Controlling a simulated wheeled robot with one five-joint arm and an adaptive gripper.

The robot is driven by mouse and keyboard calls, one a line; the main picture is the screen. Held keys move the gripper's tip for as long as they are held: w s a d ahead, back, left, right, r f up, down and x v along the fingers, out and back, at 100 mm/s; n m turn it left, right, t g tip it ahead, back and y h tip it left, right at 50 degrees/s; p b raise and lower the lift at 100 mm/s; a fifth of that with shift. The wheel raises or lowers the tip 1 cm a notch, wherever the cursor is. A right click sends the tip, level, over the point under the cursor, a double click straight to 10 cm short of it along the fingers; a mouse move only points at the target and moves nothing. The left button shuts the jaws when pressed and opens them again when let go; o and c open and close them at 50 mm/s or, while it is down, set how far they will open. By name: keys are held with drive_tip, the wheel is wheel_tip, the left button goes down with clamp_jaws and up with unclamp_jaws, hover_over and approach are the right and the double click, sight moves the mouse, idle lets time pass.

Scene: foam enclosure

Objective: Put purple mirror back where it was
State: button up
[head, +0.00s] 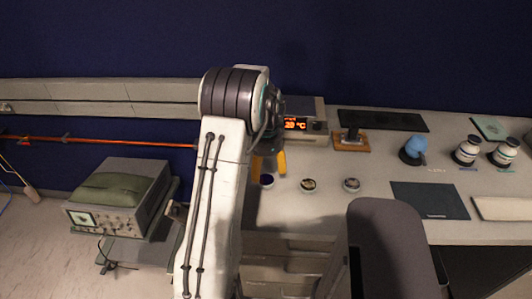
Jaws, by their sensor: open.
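A small round dark purple-blue piece (267,181), which looks like the purple mirror, lies on the light worktop (330,215) just right of my arm. My gripper (269,167) has orange fingers, spread apart and pointing down over this piece. The near finger tips look close to it, but I cannot tell whether they touch it. Two similar small round pieces, one brownish (308,184) and one dark (351,185), lie in a row to its right. My arm hides the worktop's left end.
A heater with a red display (296,124) stands behind my gripper. A wooden-based block (351,140), a blue rounded object (414,148) and two jars (467,150) stand further right. A dark mat (429,200) lies in front. A chair (390,245) blocks the front.

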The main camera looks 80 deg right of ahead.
sight(266, 179)
wheel_tip(266, 179, up, 5)
drive_tip(key=shift+f, duration=0.2)
drive_tip(key=w+a+r+n+b, duration=0.1)
drive_tip(key=w+a+r+n, duration=0.3)
drive_tip(key=w+a, duration=0.3)
drive_tip(key=w+a+r+n+t+h, duration=0.1)
drive_tip(key=w+a+r+n, duration=0.3)
drive_tip(key=w, duration=0.5)
drive_tip(key=w+a+r+n+b, duration=0.1)
drive_tip(key=w+a+r+n, duration=0.2)
drive_tip(key=w+a+n, duration=0.3)
drive_tip(key=w+a+n+t, duration=0.1)
drive_tip(key=w+a+n, duration=0.15)
drive_tip(key=a, duration=0.45)
drive_tip(key=w+a+n, duration=0.2)
drive_tip(key=a+n, duration=0.1)
drive_tip(key=a, duration=0.4)
drive_tip(key=s+a+f+n+t, duration=0.1)
drive_tip(key=s+a+n, duration=0.2)
drive_tip(key=a+n, duration=0.2)
drive_tip(key=s+a+f+n+t+y, duration=0.1)
drive_tip(key=s+a+n, duration=0.2)
drive_tip(key=a, duration=0.6)
drive_tip(key=shift+a+n, duration=0.3)
drive_tip(key=shift+n, duration=0.85)
